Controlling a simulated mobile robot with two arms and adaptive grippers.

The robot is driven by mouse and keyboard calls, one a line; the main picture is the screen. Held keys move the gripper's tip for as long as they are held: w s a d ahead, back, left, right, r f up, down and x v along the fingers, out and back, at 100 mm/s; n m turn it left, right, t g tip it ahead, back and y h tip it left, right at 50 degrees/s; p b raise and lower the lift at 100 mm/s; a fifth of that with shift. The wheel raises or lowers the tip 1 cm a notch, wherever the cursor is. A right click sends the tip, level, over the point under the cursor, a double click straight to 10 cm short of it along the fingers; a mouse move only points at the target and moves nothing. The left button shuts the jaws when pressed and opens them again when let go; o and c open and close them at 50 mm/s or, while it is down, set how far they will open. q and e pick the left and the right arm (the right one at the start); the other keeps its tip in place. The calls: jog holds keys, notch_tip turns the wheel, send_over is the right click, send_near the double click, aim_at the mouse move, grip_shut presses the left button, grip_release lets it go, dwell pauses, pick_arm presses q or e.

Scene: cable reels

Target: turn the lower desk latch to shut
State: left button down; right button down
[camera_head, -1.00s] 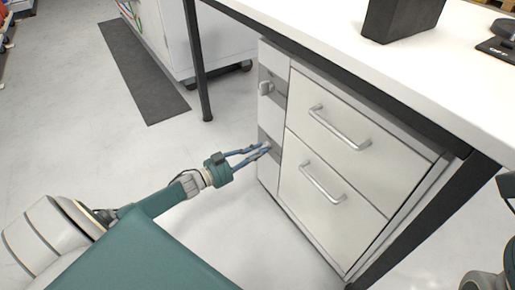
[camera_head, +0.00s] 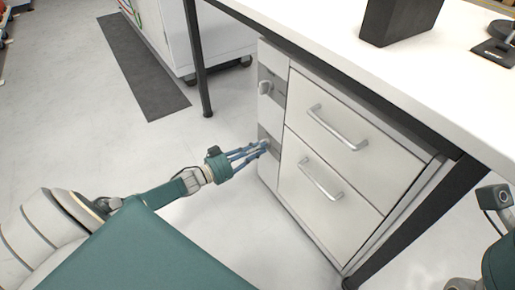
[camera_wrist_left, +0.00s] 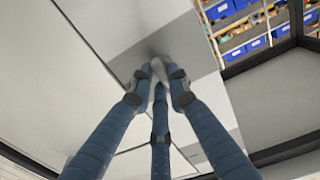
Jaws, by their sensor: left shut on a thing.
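The lower latch (camera_head: 265,144) is a small light-grey knob on a darker grey patch on the narrow left side strip of the desk drawer unit. My left gripper (camera_head: 258,148) reaches it from the left, its blue fingers closed around it. In the left wrist view, the fingers of my left gripper (camera_wrist_left: 159,80) meet on the pale latch (camera_wrist_left: 157,65), which is mostly hidden between them. The upper latch (camera_head: 265,87) sits above on its own grey patch, untouched. My right gripper is out of view; only part of my right arm shows at the right edge.
The drawer unit has two drawers with bar handles, the upper (camera_head: 337,128) and the lower (camera_head: 320,180). The white desk top (camera_head: 300,22) overhangs it, with a black leg (camera_head: 197,60) at the left. A dark box (camera_head: 400,20) stands on top.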

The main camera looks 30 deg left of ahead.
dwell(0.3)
pick_arm(q)
jog(key=c, duration=1.7)
grip_release()
jog(key=shift+o, duration=0.2)
jog(key=v, duration=1.2)
jog(key=shift+a+f, duration=0.1)
